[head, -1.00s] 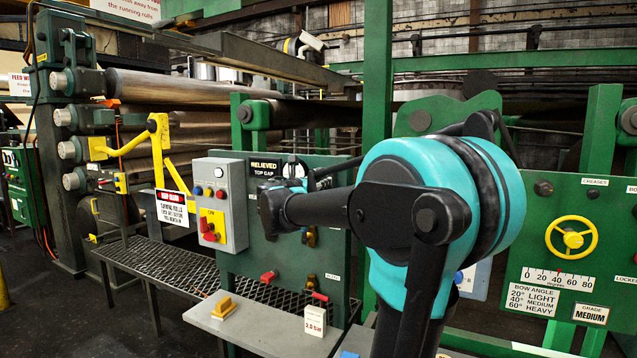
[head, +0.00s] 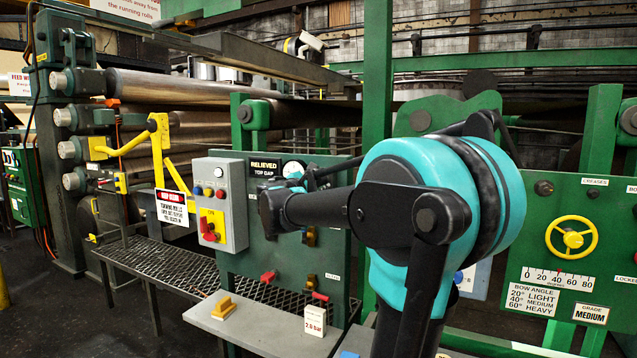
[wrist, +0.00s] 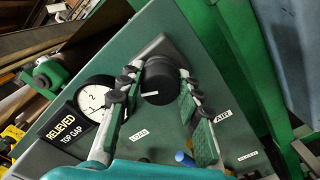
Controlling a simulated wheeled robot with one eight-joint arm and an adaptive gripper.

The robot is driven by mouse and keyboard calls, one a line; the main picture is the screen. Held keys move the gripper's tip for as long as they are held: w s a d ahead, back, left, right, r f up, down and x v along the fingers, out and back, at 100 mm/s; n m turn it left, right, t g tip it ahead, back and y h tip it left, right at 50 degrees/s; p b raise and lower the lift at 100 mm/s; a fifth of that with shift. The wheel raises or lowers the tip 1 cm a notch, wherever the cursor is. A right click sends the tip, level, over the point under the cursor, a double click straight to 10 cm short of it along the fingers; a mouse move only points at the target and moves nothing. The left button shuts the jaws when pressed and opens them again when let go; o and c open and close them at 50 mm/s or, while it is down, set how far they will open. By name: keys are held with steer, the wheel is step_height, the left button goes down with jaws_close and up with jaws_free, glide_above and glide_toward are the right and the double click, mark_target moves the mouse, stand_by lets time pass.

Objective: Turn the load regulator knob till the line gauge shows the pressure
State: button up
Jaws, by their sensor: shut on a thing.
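The load regulator knob (wrist: 160,80) is a black round knob on a green panel, above a label that reads LOAD. My gripper (wrist: 157,88) has a finger on each side of it and is shut on it. The line gauge (wrist: 97,97) is a white dial with a black rim, left of the knob; its needle is too small to read surely. In the head view the gauge (head: 293,169) shows partly behind my arm, and my gripper (head: 268,213) hides the knob. A white card (head: 314,321) on the shelf reads 2.0 BAR.
A RELIEVED / TOP GAP sign (wrist: 68,132) sits by the gauge. A blue knob (wrist: 184,158) is below my gripper. A grey switch box (head: 221,203) stands left of the panel. A yellow handwheel (head: 571,238) is on the right panel.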

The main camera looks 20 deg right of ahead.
steer(key=m, duration=0.6)
steer(key=shift+m, duration=0.3)
steer(key=m, duration=0.6)
steer(key=shift+s+f, duration=0.1)
steer(key=shift+m, duration=0.4)
steer(key=o, duration=1.2)
steer(key=shift+c, duration=0.2)
steer(key=v, duration=1.2)
